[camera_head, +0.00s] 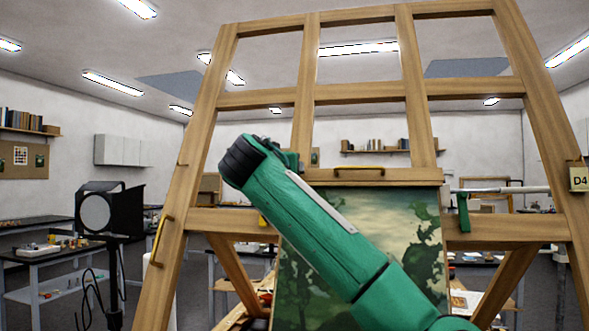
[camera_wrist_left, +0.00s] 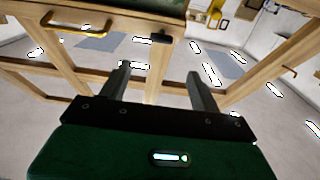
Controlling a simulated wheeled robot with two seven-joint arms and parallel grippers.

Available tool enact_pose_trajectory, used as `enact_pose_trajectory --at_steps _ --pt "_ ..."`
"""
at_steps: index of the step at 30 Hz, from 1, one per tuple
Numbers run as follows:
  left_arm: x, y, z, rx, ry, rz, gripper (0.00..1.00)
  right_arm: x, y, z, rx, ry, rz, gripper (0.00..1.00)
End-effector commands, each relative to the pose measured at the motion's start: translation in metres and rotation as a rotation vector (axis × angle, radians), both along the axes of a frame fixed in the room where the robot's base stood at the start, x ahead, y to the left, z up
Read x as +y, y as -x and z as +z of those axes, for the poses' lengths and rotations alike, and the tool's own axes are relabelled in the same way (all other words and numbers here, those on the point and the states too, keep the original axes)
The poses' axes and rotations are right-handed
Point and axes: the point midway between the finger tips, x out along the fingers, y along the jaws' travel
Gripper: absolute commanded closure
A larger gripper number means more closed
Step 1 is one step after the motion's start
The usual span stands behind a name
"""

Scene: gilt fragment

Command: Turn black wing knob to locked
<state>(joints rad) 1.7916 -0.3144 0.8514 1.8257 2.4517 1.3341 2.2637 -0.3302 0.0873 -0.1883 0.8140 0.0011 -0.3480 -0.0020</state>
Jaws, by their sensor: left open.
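The black wing knob (camera_wrist_left: 157,38) shows small and dark in the left wrist view, on a pale wooden bar of the easel, near the painting's edge. Its long side looks roughly level in that view; I cannot read any locked mark. My left gripper (camera_wrist_left: 158,73) is open and empty. Its two fingers point toward the bar, with the knob just beyond them, about midway between, apart from both. In the head view my green arm crosses the easel and painting; the knob and the fingertips are hidden behind it. My right gripper is not in view.
The wooden easel (camera_head: 312,93) fills the middle and holds a painting (camera_head: 418,225). A brass handle (camera_head: 358,170) sits on its bar beside the knob; it also shows in the wrist view (camera_wrist_left: 78,24). A green clamp (camera_head: 463,212) hangs at right. A black lamp (camera_head: 108,210) stands left.

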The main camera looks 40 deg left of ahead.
Motion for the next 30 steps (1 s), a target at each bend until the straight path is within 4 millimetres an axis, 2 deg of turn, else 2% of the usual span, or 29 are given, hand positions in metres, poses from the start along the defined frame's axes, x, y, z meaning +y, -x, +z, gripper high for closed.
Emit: enact_pose_trajectory --at_steps 9,15,21,30 --pt "0.034 -0.059 0.002 0.008 -0.002 0.003 0.36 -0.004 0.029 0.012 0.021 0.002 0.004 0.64" --pt "0.05 -0.09 0.002 0.006 -0.002 0.003 0.36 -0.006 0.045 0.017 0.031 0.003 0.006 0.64" --pt "0.058 -0.104 0.0 0.004 -0.003 0.003 0.36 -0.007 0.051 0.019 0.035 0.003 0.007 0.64" --pt "0.059 -0.106 -0.001 0.002 -0.002 0.004 0.36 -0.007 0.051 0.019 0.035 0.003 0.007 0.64"
